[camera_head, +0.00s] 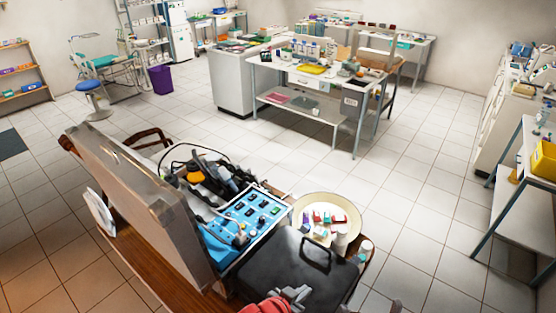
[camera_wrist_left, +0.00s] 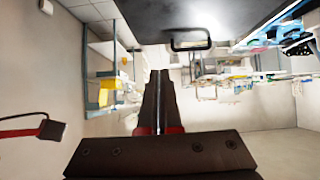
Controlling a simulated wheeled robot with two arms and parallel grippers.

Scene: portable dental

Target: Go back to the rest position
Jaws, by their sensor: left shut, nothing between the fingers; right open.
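My left gripper (camera_head: 293,297) is at the bottom of the head view, over the near edge of a black case (camera_head: 285,262) with a handle. Its red arm part comes in from the bottom edge. In the left wrist view the fingers (camera_wrist_left: 160,98) are together with nothing between them. The dark case also shows there at the top (camera_wrist_left: 240,14), with its handle beyond the fingertips. I cannot make out my right gripper; only a small blurred piece shows at the bottom edge of the head view.
The cart holds an open brown case lid (camera_head: 150,205), a blue control panel (camera_head: 250,222) with cables, and a round cream tray (camera_head: 345,205) with small bottles and boxes. A white workbench (camera_head: 305,75) stands behind. A metal table (camera_head: 520,195) is at right. Tiled floor between is clear.

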